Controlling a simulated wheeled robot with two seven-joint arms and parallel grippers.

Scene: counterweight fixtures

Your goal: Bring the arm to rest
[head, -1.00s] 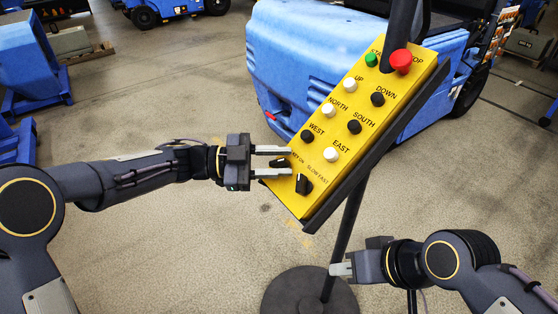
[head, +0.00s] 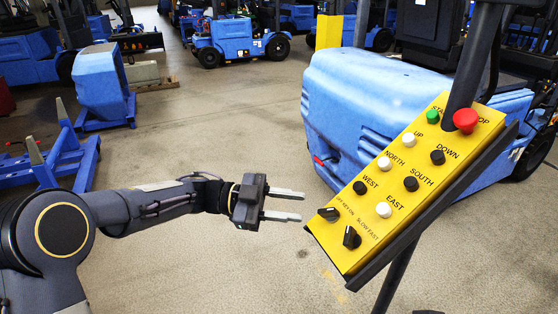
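My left gripper (head: 287,205) reaches in from the left in the head view. Its two fingers are apart with nothing between them. The fingertips point right and stop short of the lower left edge of the yellow control panel (head: 372,221), with a small gap of floor between. The panel is tilted on a dark stand and carries a black key switch (head: 329,214), a black slow/fast knob (head: 352,237), white and black push buttons, a green button (head: 433,117) and a red stop button (head: 466,120). My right gripper is out of the picture.
A blue vehicle (head: 380,105) stands close behind the panel. A blue frame (head: 55,160) and a blue block-shaped unit (head: 103,82) stand at the left. More blue vehicles (head: 235,40) are at the back. The floor around my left arm is clear.

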